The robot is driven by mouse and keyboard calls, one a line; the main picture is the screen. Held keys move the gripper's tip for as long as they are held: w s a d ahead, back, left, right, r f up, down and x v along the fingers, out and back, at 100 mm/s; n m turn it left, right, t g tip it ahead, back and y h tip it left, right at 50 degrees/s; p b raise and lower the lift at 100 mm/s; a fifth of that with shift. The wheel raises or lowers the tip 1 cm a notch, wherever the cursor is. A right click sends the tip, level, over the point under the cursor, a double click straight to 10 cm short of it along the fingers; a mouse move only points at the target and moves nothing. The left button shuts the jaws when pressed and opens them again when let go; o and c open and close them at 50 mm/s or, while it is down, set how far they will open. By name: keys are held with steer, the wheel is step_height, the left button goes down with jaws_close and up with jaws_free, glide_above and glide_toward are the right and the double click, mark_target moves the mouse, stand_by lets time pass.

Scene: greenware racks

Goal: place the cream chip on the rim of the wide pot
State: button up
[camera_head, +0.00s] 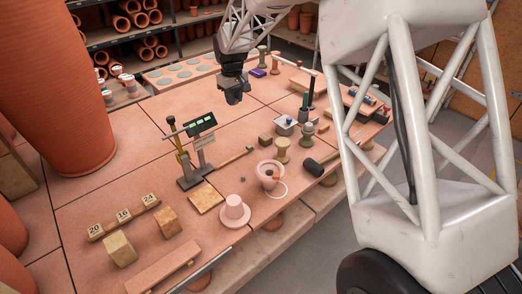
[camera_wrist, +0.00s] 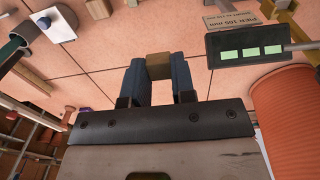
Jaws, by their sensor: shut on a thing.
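My gripper (camera_head: 235,98) hangs above the back part of the table, well clear of the tabletop. In the wrist view its two dark blue fingers (camera_wrist: 159,70) are shut on a small tan block (camera_wrist: 159,66). I cannot tell whether this block is the cream chip; it is too small to make out in the head view. A pink pot with a broad rim (camera_head: 268,168) stands near the table's front edge, with a pale ring beside it. A pink hat-shaped piece (camera_head: 235,213) stands left of it. I cannot tell for certain which is the wide pot.
A gauge with a green display (camera_head: 200,124) stands between my gripper and the pots; it also shows in the wrist view (camera_wrist: 248,50). Wooden blocks (camera_head: 119,249), a grey box (camera_head: 284,126) and a dark cylinder (camera_head: 313,167) stand around. A huge terracotta pot (camera_head: 60,90) fills the left.

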steer(key=s+d+f, duration=0.7)
steer(key=s+d, duration=0.2)
steer(key=s, duration=0.3)
steer(key=s+d+f+m, duration=0.1)
steer(key=s+d+f, duration=0.6)
steer(key=s+d, duration=0.3)
steer(key=shift+s, duration=1.05)
steer(key=shift+w, duration=0.15)
glide_above(274, 161)
steer(key=shift+f, duration=0.8)
steer(key=shift+f, duration=1.75)
steer(key=shift+f, duration=0.15)
